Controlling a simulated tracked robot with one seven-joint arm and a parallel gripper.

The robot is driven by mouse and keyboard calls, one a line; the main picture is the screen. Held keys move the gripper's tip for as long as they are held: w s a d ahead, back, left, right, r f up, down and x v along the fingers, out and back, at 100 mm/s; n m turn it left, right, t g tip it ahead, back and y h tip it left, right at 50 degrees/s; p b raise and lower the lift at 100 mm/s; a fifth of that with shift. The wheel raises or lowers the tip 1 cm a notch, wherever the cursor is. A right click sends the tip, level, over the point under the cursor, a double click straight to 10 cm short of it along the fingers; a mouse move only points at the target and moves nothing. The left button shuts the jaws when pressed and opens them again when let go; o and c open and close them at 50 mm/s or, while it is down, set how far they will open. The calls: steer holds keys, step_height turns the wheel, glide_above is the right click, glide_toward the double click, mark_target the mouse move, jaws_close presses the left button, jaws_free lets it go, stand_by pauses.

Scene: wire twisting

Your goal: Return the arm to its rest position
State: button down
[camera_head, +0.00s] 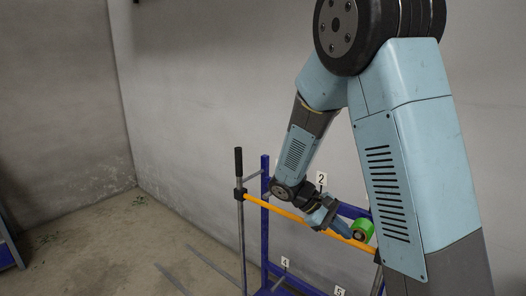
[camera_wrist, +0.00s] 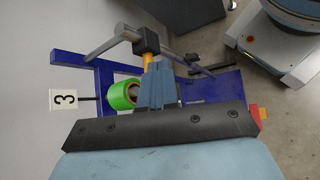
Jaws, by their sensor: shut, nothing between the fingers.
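My gripper (camera_head: 342,229) hangs at the end of my arm, close to the yellow bar of the blue frame in the head view. In the wrist view its blue-grey fingers (camera_wrist: 157,86) are together with nothing held. The yellow bar (camera_head: 270,206) spans the frame; only a short piece (camera_wrist: 147,61) shows past the fingertips in the wrist view. A green roll (camera_head: 363,228) sits beside the gripper near the bar's right end; it also shows left of the fingers (camera_wrist: 119,95). I cannot tell whether the fingers touch the bar.
The blue frame (camera_head: 265,220) stands near the grey wall, with a grey post (camera_head: 241,235) with a black grip at its left. The floor (camera_head: 110,235) at the left is mostly open.

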steer(key=s+d+r+m+t+y, duration=0.1)
steer(key=s+r+m+t+y, duration=0.7)
steer(key=s+r, duration=0.9)
steer(key=shift+d+r+y, duration=0.3)
steer(key=shift+r+y, duration=0.6)
steer(key=shift+r, duration=0.4)
steer(key=c, duration=1.8)
jaws_free()
steer(key=shift+s, duration=0.1)
